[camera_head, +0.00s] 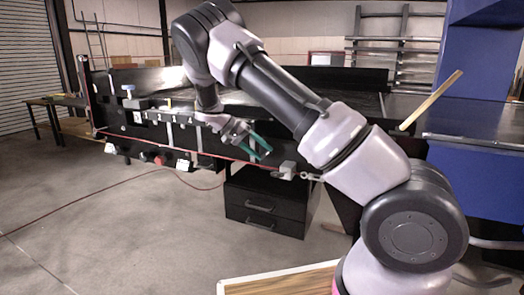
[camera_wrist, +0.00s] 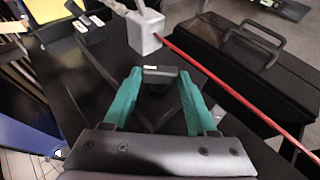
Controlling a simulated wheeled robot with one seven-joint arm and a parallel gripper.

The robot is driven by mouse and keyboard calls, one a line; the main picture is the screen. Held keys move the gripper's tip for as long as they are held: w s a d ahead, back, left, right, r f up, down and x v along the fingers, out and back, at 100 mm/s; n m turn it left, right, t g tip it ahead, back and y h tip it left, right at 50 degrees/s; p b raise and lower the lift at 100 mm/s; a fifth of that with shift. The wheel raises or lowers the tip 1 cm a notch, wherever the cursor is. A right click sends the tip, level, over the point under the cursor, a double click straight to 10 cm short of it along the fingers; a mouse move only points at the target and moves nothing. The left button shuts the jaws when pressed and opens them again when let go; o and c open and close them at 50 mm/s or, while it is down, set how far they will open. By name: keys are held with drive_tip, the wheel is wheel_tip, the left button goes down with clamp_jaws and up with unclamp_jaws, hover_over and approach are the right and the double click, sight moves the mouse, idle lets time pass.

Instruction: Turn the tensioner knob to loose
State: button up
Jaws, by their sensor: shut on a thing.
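The tensioner knob (camera_wrist: 160,76) is a small dark block with a white mark on top, seen in the wrist view on the black conveyor frame (camera_wrist: 95,70). My gripper (camera_wrist: 160,82) has green fingers on either side of it and is shut on it. In the head view my gripper (camera_head: 264,156) is at the near side of the conveyor (camera_head: 190,142), left of a grey switch box (camera_head: 288,170). The knob cannot be made out there. The knob's setting marks cannot be read.
A red cord (camera_wrist: 225,88) runs from the grey box (camera_wrist: 145,34) past the right finger. A black drawer cabinet (camera_head: 265,205) stands below the conveyor. A red button (camera_head: 160,160) is on the frame at left.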

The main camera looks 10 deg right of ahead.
drive_tip(key=n+g+h, duration=0.1)
drive_tip(key=h, duration=0.1)
drive_tip(key=f+g+h, duration=0.1)
drive_tip(key=h, duration=0.2)
drive_tip(key=n+g+h, duration=0.1)
drive_tip(key=h, duration=0.1)
drive_tip(key=shift+w+a+f+n+h, duration=0.2)
drive_tip(key=shift+a+f+n+h, duration=0.1)
drive_tip(key=shift+a+f, duration=0.1)
idle(0.3)
drive_tip(key=o, duration=1.4)
drive_tip(key=shift+c, duration=0.2)
drive_tip(key=v, duration=1)
drive_tip(key=shift+a+f, duration=0.2)
drive_tip(key=shift+a, duration=0.15)
drive_tip(key=shift+w, duration=0.15)
